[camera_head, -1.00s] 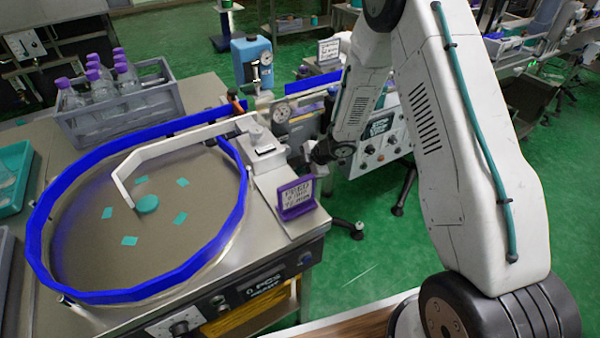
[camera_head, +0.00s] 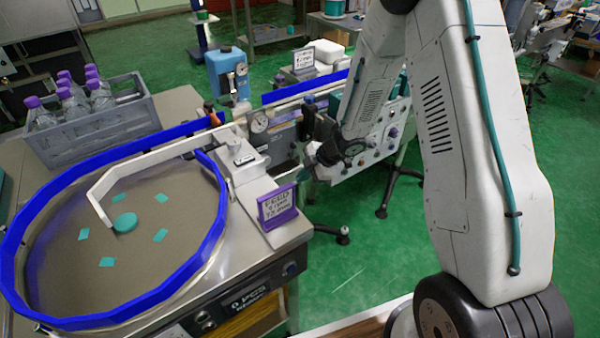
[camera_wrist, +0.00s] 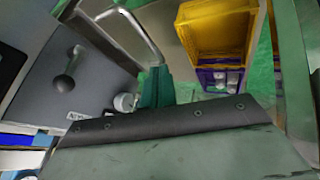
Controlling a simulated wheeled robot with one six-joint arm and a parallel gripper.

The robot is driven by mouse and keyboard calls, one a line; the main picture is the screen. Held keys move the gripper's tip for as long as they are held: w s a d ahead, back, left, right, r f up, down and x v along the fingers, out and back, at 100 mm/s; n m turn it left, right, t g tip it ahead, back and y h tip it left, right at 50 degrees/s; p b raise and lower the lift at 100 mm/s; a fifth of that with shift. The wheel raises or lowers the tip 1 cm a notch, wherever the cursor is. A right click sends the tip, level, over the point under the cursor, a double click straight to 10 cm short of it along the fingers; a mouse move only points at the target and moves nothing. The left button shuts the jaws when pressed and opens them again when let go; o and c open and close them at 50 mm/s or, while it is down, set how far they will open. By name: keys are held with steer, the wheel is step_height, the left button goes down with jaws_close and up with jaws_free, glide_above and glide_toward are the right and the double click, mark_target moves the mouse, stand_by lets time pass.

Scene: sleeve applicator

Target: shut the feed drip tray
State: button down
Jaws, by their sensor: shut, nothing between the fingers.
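The feed table carries a round turntable (camera_head: 150,263) with a blue rim and a purple-framed sign (camera_head: 277,207) that seems to read FEED. I cannot pick out the drip tray for certain in either view. In the wrist view a bent pale metal bar (camera_wrist: 141,33), like a handle, stands out close to teal fingertips. My gripper (camera_wrist: 156,88) appears as these teal fingers beyond its dark, bolted edge; they are shut and empty. Whether they touch the bar is unclear. In the head view my arm reaches down beyond the table's right end, its tip partly hidden.
A grey panel with a round-knobbed lever (camera_wrist: 66,84) is at left in the wrist view. A yellow crate (camera_wrist: 214,35) and a purple crate (camera_wrist: 220,62) lie beyond. A grey crate of purple-capped bottles (camera_head: 105,130) stands behind the turntable. Green floor (camera_head: 365,268) is open right of the table.

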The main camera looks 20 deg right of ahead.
steer(key=s+a+f+m+y, duration=0.2)
steer(key=s+f+m, duration=0.25)
steer(key=m, duration=0.25)
steer(key=m+t+h, duration=0.4)
steer(key=m+t, duration=0.6)
steer(key=m, duration=1.7)
glide_toward(297, 171)
steer(key=x, duration=0.6)
steer(key=shift+w, duration=0.2)
